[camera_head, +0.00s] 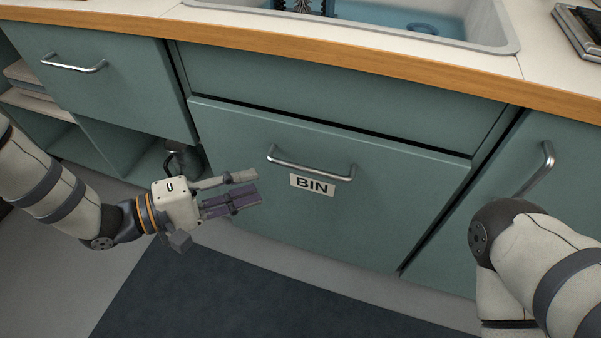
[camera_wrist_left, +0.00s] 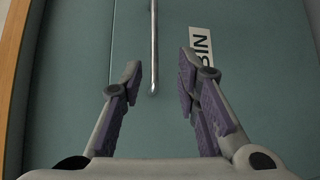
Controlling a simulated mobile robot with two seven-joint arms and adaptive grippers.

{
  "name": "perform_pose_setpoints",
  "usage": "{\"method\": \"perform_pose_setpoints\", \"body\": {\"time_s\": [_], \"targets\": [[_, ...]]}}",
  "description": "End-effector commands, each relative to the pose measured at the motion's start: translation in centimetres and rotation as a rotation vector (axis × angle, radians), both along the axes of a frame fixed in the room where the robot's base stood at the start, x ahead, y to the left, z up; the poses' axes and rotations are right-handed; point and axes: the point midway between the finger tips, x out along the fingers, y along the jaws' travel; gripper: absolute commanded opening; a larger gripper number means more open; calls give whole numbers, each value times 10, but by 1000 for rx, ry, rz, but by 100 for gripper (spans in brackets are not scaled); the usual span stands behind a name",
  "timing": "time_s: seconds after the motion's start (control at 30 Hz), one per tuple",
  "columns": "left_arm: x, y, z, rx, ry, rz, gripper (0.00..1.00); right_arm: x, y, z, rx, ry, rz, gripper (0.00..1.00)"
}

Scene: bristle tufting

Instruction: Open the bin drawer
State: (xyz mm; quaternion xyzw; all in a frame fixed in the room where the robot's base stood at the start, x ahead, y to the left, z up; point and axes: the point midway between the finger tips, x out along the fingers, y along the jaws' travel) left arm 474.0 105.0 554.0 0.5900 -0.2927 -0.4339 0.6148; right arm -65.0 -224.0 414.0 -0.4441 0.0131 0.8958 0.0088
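The bin drawer (camera_head: 390,200) is a wide teal front, shut in its cabinet, with a white label reading BIN (camera_head: 312,185). Its metal bar handle (camera_head: 312,170) runs across above the label. My left gripper (camera_head: 248,186) is open and empty, to the left of the handle and in front of the drawer. In the left wrist view, the handle (camera_wrist_left: 153,45) stands upright in the picture, with its near end between and ahead of the open fingers, not gripped. The label (camera_wrist_left: 201,48) is beyond the right finger. My right gripper is out of view; only my right arm shows.
A counter edge (camera_head: 330,47) runs above the drawer, with a sink (camera_head: 470,30) in it. Another drawer with a handle (camera_head: 74,66) is at left, above open shelves. A cabinet door handle (camera_head: 540,168) is at right, near my right arm. Dark mat (camera_head: 260,290) covers the floor.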

Motion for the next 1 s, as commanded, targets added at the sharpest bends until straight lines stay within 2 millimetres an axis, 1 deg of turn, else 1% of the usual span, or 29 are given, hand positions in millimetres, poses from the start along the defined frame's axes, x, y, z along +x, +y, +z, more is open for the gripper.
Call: {"method": "perform_pose_setpoints", "body": {"time_s": [0.07, 0.13, 0.4, 0.53, 0.7, 0.9, 0.93, 0.97, 1.0], "targets": [[4, -5, 3, -19, -3, -14, 30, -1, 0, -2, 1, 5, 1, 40], [9, -15, 4, -18, -3, -16, 30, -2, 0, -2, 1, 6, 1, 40], [38, -76, -7, -16, -1, -15, 30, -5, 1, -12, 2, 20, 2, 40], [48, -96, -10, -15, -1, -14, 30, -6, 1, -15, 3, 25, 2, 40], [54, -107, -10, -15, 0, -12, 30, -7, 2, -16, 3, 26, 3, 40], [54, -108, -10, -15, 0, -12, 30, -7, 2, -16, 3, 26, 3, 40], [54, -108, -10, -15, 0, -12, 27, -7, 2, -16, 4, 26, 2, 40], [54, -108, -10, -15, 0, -12, 20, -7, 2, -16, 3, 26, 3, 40], [54, -108, -10, -15, 0, -12, 11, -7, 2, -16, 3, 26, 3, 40]]}}
